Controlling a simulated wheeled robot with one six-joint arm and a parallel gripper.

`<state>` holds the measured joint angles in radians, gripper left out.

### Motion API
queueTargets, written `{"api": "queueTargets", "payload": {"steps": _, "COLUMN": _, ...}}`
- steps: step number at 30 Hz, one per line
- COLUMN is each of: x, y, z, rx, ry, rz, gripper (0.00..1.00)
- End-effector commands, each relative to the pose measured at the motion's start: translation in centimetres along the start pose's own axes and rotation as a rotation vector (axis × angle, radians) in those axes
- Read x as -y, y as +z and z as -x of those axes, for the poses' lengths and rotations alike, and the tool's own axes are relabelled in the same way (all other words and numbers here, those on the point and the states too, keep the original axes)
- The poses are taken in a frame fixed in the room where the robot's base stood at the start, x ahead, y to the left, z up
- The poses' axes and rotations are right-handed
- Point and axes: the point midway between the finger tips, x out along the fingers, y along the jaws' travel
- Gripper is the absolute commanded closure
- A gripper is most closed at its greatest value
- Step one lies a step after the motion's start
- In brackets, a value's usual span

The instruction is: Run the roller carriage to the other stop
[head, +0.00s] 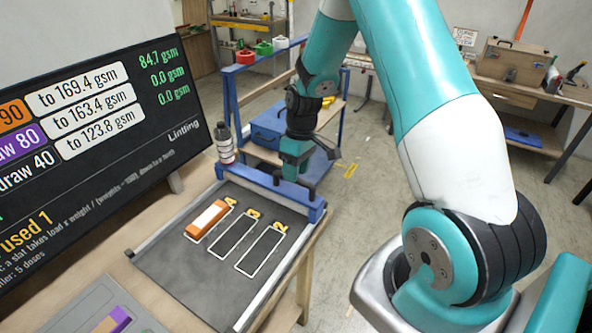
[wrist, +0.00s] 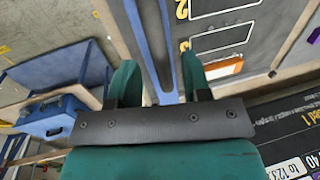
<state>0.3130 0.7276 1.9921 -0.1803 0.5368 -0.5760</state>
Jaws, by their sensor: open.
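The roller carriage is a blue crossbar (head: 246,176) spanning the two rails at the far end of the dark grey bed (head: 180,262). My gripper (head: 293,184) is over the bar, right of its middle. In the wrist view, my gripper (wrist: 160,80) is open, with one green finger on each side of the blue bar (wrist: 154,38). I cannot tell whether either finger touches it. An orange and white slat (head: 207,220) lies in the leftmost of three white outlines on the bed; it also shows in the wrist view (wrist: 225,69). The near stop is not clearly visible.
A large dark text board (head: 100,130) stands along the left. A grey tray with coloured slats (head: 95,308) is at the near left. The bed nearer than the outlines is clear.

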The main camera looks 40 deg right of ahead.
Motion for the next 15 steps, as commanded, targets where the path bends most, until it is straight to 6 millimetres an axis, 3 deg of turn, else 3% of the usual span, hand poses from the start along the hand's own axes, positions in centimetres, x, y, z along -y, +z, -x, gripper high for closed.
{"api": "queueTargets", "payload": {"steps": 5, "x": 0.04, "y": 0.01, "z": -1.26, "rx": 0.000, "ry": 0.000, "rz": 0.000, "gripper": 0.56}}
{"api": "queueTargets", "payload": {"steps": 13, "x": 0.00, "y": 0.00, "z": -1.43, "rx": -0.001, "ry": 0.001, "rz": 0.000, "gripper": 0.56}}
{"api": "queueTargets", "payload": {"steps": 14, "x": 0.00, "y": 0.00, "z": -1.43, "rx": -0.001, "ry": 0.001, "rz": 0.000, "gripper": 0.58}}
{"api": "queueTargets", "payload": {"steps": 15, "x": 0.00, "y": 0.01, "z": -1.42, "rx": -0.001, "ry": 0.001, "rz": 0.000, "gripper": 0.67}}
